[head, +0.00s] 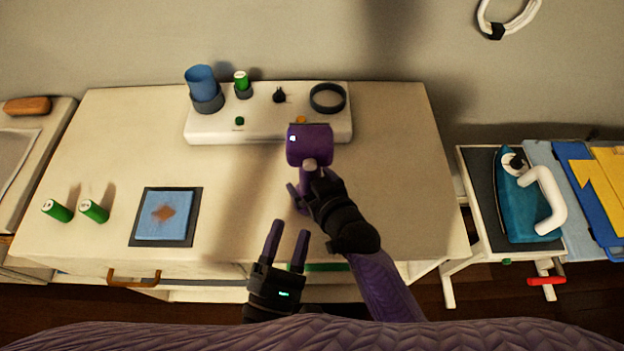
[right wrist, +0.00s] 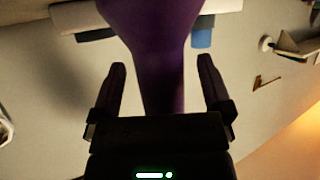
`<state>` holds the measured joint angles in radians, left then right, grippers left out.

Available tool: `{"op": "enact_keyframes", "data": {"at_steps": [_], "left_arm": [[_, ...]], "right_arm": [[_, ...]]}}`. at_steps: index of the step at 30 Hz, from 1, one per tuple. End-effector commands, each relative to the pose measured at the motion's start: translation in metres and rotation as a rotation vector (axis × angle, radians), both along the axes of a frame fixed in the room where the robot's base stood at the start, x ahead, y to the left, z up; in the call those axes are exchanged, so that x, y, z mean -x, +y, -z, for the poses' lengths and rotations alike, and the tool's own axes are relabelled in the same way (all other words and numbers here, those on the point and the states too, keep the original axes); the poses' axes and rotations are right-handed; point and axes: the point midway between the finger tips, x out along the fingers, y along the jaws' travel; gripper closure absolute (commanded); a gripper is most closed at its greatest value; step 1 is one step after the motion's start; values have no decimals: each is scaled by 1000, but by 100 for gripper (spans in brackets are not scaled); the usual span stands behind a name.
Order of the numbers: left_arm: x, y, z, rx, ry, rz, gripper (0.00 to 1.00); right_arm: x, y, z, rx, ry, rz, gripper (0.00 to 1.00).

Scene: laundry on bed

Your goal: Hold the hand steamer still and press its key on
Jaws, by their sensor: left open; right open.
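The purple hand steamer (head: 310,143) is at the front edge of the white station, right of the table's middle in the head view. A small pale mark shows on the left of its head. My right gripper (head: 306,186) is at the steamer's handle. In the right wrist view the purple handle (right wrist: 163,80) runs between the two spread fingers of that gripper (right wrist: 162,82), with gaps on both sides. My left gripper (head: 287,240) is open and empty, below and left of the steamer, over the table's front edge. The steamer's key cannot be made out.
The white station (head: 215,128) carries a blue cup (head: 202,82), a green canister (head: 241,80) and a black ring (head: 327,98). A stained blue cloth (head: 165,214) and two green canisters (head: 94,211) lie left. An iron (head: 525,205) stands on the right-hand stand. The table's right side is clear.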

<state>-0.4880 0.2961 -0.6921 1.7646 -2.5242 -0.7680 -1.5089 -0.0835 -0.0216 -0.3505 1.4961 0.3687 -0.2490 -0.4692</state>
Motion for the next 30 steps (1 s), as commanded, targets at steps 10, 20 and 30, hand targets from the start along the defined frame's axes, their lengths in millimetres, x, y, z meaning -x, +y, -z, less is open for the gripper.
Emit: {"op": "enact_keyframes", "data": {"at_steps": [10, 20, 30], "left_arm": [[0, 0, 0, 0, 0, 0, 41], [0, 0, 0, 0, 0, 0, 41], [0, 0, 0, 0, 0, 0, 48]], "right_arm": [[-6, 3, 3, 1, -1, 1, 2], [-6, 3, 3, 1, -1, 1, 72], [-6, 3, 3, 1, -1, 1, 100]]}}
